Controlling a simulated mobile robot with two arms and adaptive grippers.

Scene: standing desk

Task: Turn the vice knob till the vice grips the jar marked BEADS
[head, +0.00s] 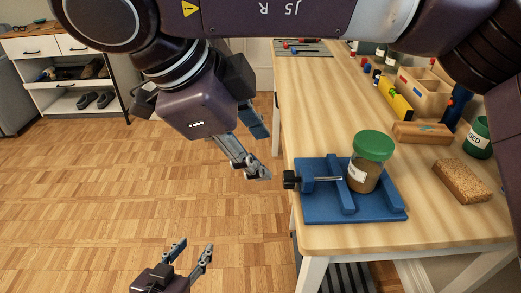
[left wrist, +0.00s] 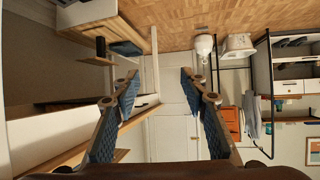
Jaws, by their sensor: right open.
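The blue vice (head: 318,209) lies near the desk's front left corner in the head view, its black knob (head: 290,179) at the left end of a metal screw. A jar with a green lid (head: 373,146) and brown contents stands in the vice, right of its middle jaw (head: 344,196). Its white label is only partly readable, and I cannot tell if the jaws touch it. My right gripper (head: 264,153) is open and empty, up and left of the knob, apart from it. My left gripper (head: 196,245) is open and empty, low over the floor; its fingers also show in the left wrist view (left wrist: 160,75).
On the desk (head: 310,110) stand a brown sponge-like block (head: 462,181), a second green-lidded jar (head: 478,138), a wooden-backed brush (head: 422,133), a yellow level (head: 395,100) and a wooden organiser (head: 425,90). Open parquet floor (head: 70,190) lies left of the desk. My right arm crosses the top.

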